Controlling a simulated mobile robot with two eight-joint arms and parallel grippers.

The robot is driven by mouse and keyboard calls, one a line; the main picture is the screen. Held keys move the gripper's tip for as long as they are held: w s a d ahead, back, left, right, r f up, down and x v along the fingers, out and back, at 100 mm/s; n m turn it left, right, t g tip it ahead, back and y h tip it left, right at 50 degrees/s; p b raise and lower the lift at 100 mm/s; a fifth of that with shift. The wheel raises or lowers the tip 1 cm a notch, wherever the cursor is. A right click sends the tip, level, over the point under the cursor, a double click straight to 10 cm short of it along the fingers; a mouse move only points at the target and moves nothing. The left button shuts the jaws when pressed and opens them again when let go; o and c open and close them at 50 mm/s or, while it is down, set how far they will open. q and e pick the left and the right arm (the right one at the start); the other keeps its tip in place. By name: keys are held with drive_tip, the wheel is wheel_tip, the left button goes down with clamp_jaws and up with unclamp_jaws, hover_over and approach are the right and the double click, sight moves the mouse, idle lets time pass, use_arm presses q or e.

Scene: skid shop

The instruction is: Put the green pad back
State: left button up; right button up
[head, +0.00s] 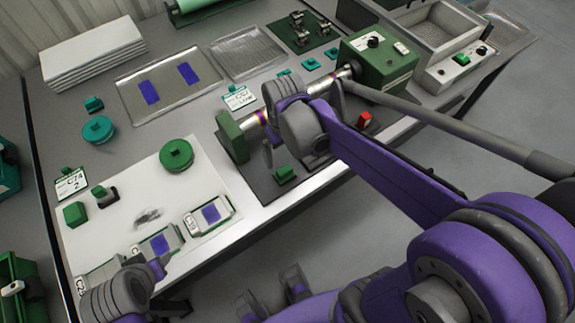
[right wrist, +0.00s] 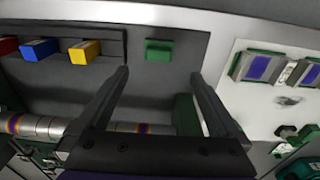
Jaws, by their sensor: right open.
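A small green pad (head: 285,174) lies on the dark plate near the front edge of the bench. In the right wrist view the green pad (right wrist: 159,50) shows beyond my fingertips, roughly centred between them and not touched. My right gripper (right wrist: 160,80) is open and empty. In the head view my right gripper (head: 292,140) is over the dark plate, beside the banded rod, with its fingers partly hidden by its own arm. My left gripper (head: 150,275) is at the lower left, by the front edge of the white board; its jaws are unclear.
A metal rod with coloured bands (right wrist: 30,125) runs close to my right gripper. Red (right wrist: 8,46), blue (right wrist: 39,49) and yellow (right wrist: 84,50) blocks sit in a dark row. The white board (head: 130,225) holds green pieces and small trays. A green machine box (head: 385,65) stands behind.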

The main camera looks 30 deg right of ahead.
drive_tip(key=s+a+t, duration=0.3)
drive_tip(key=s+t, duration=0.1)
drive_tip(key=s, duration=0.6)
drive_tip(key=shift+s+f+m+t, duration=0.15)
drive_tip(key=shift+m+t, duration=0.25)
